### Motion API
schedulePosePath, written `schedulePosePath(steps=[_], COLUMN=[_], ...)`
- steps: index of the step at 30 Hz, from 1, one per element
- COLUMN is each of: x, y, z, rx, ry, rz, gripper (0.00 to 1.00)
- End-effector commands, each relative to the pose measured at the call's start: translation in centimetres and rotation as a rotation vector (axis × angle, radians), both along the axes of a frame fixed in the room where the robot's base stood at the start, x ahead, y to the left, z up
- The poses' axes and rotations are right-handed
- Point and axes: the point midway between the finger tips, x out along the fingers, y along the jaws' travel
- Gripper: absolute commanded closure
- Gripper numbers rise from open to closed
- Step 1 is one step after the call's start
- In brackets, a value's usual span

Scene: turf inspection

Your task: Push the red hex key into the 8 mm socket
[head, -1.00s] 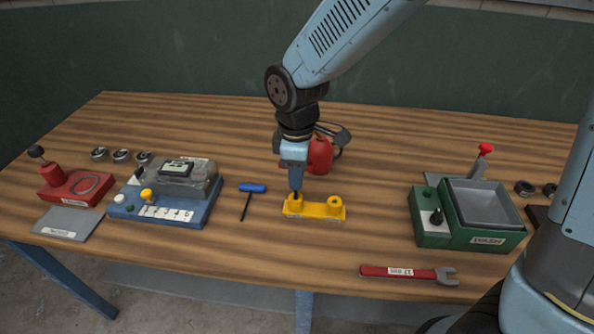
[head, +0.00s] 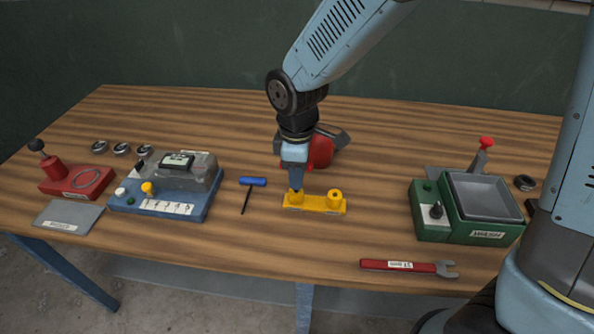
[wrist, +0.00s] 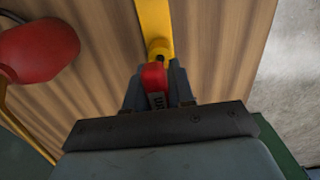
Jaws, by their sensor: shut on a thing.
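A yellow block (head: 316,205) with two raised round sockets lies on the table, and it also shows in the wrist view (wrist: 152,16). My gripper (head: 297,185) points straight down over the left socket (head: 296,198). In the wrist view my gripper (wrist: 155,90) is shut on the red hex key (wrist: 153,76), its red handle between the two fingers. The handle sits in line with one yellow socket (wrist: 159,46). The key's shaft is hidden, so how deep it sits cannot be told. The socket size marks are not readable.
A blue-handled key (head: 252,182) lies left of the block. A red rounded object (head: 320,152) stands behind my gripper. A blue device (head: 160,208) is at left, a green wash unit (head: 432,222) at right, and a red wrench (head: 400,265) near the front edge.

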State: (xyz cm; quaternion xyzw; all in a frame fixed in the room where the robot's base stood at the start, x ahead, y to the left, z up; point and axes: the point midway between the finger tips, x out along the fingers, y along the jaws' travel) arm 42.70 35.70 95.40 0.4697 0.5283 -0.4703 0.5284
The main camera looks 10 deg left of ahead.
Motion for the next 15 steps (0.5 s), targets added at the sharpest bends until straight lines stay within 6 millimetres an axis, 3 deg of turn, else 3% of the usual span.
schedulePosePath(steps=[14, 15], x=[0.00, 0.00], y=[0.00, 0.01], z=[-0.98, -0.99], rx=[0.000, 0.000], ry=[0.000, 0.000], rz=[0.000, 0.000], gripper=[1.00, 0.75])
